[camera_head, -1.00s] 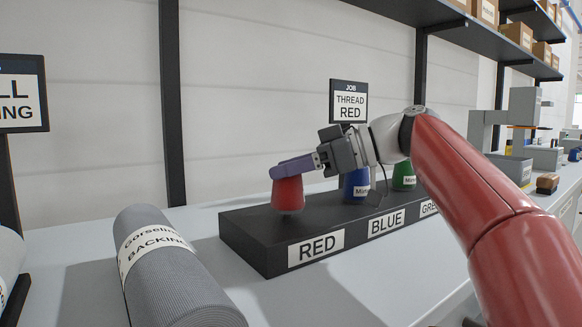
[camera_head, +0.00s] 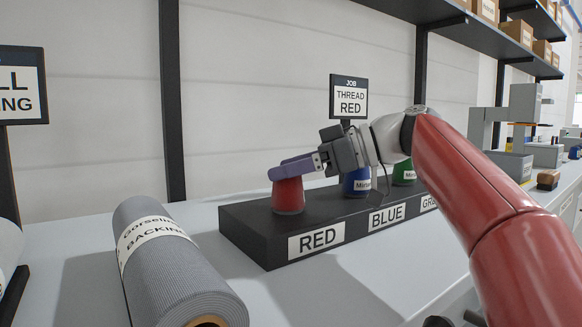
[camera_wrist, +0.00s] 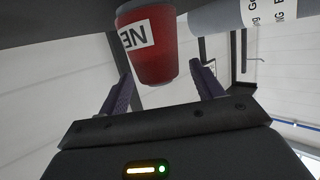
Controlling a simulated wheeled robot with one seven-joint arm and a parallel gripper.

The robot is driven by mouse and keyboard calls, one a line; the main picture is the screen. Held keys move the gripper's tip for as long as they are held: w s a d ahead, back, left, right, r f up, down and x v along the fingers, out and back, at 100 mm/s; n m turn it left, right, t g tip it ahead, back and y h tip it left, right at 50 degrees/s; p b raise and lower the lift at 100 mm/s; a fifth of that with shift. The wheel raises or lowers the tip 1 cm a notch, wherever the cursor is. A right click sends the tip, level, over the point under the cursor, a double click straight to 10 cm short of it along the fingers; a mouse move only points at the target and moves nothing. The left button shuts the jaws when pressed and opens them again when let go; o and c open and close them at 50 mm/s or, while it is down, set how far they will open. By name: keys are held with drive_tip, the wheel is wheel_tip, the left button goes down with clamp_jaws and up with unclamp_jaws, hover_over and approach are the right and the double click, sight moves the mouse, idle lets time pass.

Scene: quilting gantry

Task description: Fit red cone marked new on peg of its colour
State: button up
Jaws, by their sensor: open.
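The red cone (camera_head: 289,197) stands upright at the RED place of the black stand (camera_head: 246,239), above the RED label. Its white label, partly in view, shows "NE" in the wrist view, where the cone (camera_wrist: 165,55) lies between and beyond my fingertips. My gripper (camera_head: 280,172) has purple fingers at the cone's upper part. In the wrist view my gripper (camera_wrist: 163,72) is open, with gaps on both sides of the cone. The red peg is hidden by the cone.
Blue (camera_head: 356,182) and green (camera_head: 404,173) cones stand farther right on the stand, partly behind my arm. A grey backing roll (camera_head: 170,265) lies in front to the left. A sign (camera_head: 349,97) reading "THREAD RED" rises behind the stand.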

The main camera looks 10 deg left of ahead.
drive_tip(key=v, duration=0.7)
drive_tip(key=shift+d+r+p, duration=0.15)
drive_tip(key=shift+d+p, duration=0.15)
drive_tip(key=shift+d, duration=0.05)
